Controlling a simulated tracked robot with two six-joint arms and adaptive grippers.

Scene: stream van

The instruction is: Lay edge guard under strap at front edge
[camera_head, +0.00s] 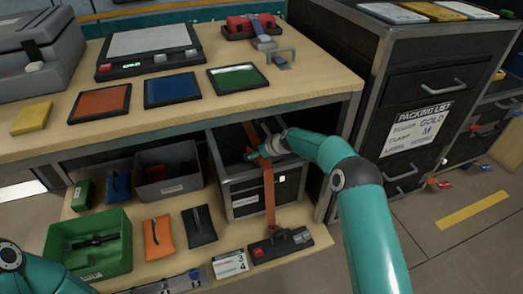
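A dark grey crate (246,203) stands on the lower shelf, under the bench top. An orange strap (269,186) runs down over its front edge to a black and red buckle-like block (281,245) on the shelf. My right arm reaches in from the right, with its gripper (256,155) at the strap by the crate's front rim. Its fingers are small and partly hidden, so I cannot tell whether they hold anything. I cannot make out an edge guard for certain. My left arm shows only at the lower left corner; its gripper is out of view.
A grey bin (168,188), a green bin (88,267), orange (158,238) and black (199,227) pouches and a printed card (229,263) share the lower shelf. A drawer cabinet (425,100) stands at right.

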